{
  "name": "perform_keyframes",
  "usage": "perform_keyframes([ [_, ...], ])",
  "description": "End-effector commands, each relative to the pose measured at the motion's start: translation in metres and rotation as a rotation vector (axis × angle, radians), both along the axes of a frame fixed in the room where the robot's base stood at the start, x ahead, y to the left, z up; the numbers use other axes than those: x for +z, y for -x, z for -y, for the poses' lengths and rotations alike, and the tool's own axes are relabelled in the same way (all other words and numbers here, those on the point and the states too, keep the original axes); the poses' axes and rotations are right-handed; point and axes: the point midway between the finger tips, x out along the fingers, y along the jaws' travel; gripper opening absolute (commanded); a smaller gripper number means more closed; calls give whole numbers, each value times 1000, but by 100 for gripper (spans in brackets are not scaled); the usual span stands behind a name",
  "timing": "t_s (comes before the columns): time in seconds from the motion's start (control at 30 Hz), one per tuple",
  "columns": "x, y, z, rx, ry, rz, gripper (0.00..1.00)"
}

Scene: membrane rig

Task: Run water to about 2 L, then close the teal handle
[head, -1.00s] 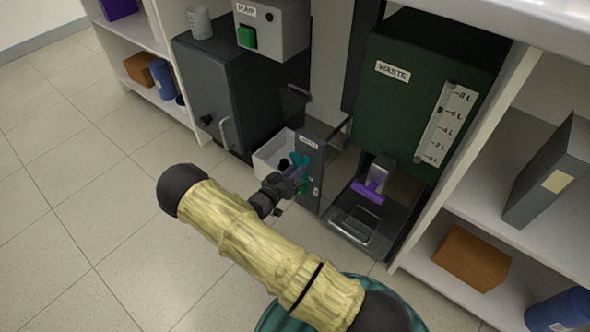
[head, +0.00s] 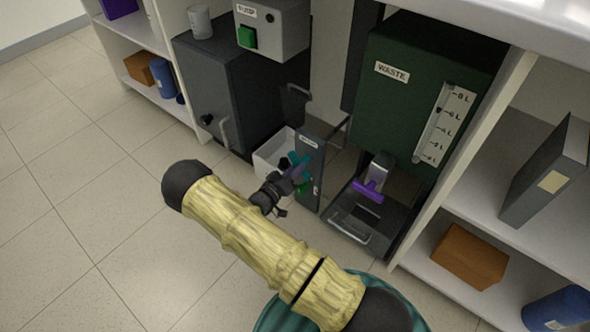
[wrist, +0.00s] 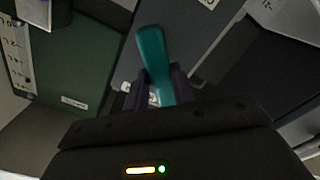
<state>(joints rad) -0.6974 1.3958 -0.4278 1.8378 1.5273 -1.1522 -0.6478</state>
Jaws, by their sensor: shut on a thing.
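The teal handle (wrist: 155,62) shows in the wrist view, between the fingers of my gripper (wrist: 160,88). In the head view the teal handle (head: 299,160) is on the front of a narrow grey panel (head: 312,165). My gripper (head: 290,180) is shut on it and hides part of it. The green waste tank (head: 408,100) carries a scale strip (head: 446,122) marked in litres; I cannot make out the water level. A purple handle (head: 368,190) sits on a grey spout below the tank. A green part (head: 304,187) shows lower on the panel.
A pump box (head: 272,28) with a green button stands above a dark cabinet (head: 225,95). A white bin (head: 270,155) is left of the panel. A dark tray (head: 365,225) lies below the tank. Shelves flank the rig; the floor at left is clear.

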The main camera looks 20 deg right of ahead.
Motion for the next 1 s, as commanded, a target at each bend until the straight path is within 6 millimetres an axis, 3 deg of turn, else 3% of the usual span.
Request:
perform_keyframes([
  [0.37,0,0,-3,7,132,-188,5],
  [0.8,-1,0,-4,8,148,-209,5],
  [1.0,0,0,-3,8,240,-336,5],
])
